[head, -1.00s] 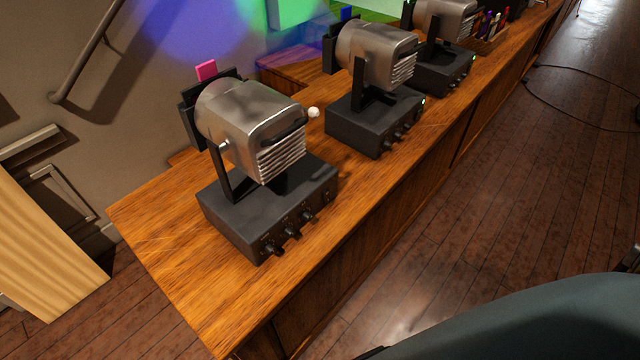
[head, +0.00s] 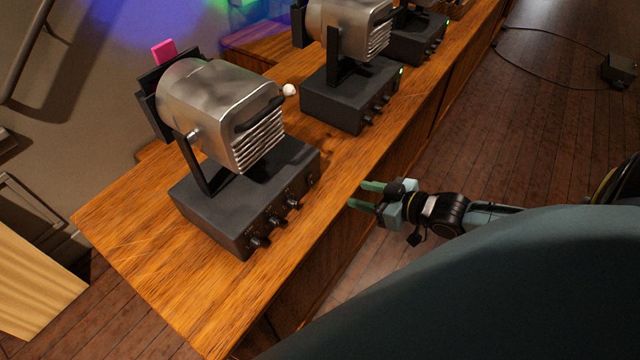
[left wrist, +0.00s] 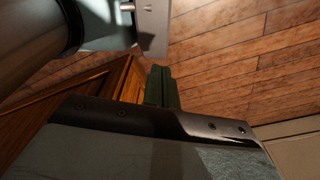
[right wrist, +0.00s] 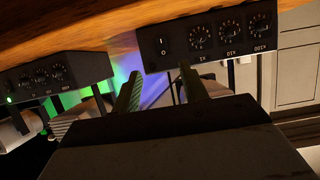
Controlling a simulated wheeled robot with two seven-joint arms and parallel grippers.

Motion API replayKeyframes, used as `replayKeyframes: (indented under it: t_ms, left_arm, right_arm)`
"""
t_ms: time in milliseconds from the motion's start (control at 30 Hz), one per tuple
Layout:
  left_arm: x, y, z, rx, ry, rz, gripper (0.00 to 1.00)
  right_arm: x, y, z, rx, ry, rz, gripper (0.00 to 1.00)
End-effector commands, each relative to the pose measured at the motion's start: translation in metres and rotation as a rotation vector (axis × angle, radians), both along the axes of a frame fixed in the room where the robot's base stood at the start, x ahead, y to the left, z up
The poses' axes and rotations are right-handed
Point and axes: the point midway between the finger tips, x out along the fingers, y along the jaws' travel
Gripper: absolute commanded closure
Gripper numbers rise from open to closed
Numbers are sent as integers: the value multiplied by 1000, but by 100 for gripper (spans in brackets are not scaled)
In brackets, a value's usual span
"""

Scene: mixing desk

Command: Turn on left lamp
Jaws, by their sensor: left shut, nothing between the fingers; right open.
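The left lamp (head: 215,110) is a silver spotlight with a pink tab, on a dark control box (head: 235,195) at the near end of the desk. No green light shows on this box, and its front has several knobs. In the right wrist view the box front shows a rocker switch (right wrist: 165,46) marked I and O beside dials. My right gripper (head: 357,195) is open and empty, off the desk's front edge, apart from the box and to its right. My left gripper (left wrist: 161,86) is shut and empty in the left wrist view, low near the wooden desk side, outside the head view.
A second lamp (head: 350,28) stands behind on a box (head: 345,100) with a lit green light; a third box (head: 415,40) is farther back. The wooden desk (head: 150,225) is clear around the left box. A cable (head: 535,62) lies on the open floor at right.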

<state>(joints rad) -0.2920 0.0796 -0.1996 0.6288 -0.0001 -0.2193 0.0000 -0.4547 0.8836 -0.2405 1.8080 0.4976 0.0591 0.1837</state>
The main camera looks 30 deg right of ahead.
Motion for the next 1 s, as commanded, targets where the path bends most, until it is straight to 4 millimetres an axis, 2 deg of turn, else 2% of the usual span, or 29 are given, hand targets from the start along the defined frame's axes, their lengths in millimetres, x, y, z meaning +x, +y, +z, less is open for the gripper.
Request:
replayKeyframes:
  t_ms: [167, 433, 800, 1000]
  left_arm:
    - [0, 0, -4, 0, 0, -1, 100]
    - [-12, 1, -14, 2, 19, -1, 100]
    - [-13, 1, -27, 3, 21, -1, 100]
    - [-13, 1, -30, 3, 21, -1, 100]
  right_arm:
    - [12, 6, -1, 7, -8, 5, 56]
    - [47, 21, -17, 6, -9, 5, 56]
    - [96, 41, -39, 4, -8, 5, 56]
    - [111, 47, -47, 4, -6, 5, 56]
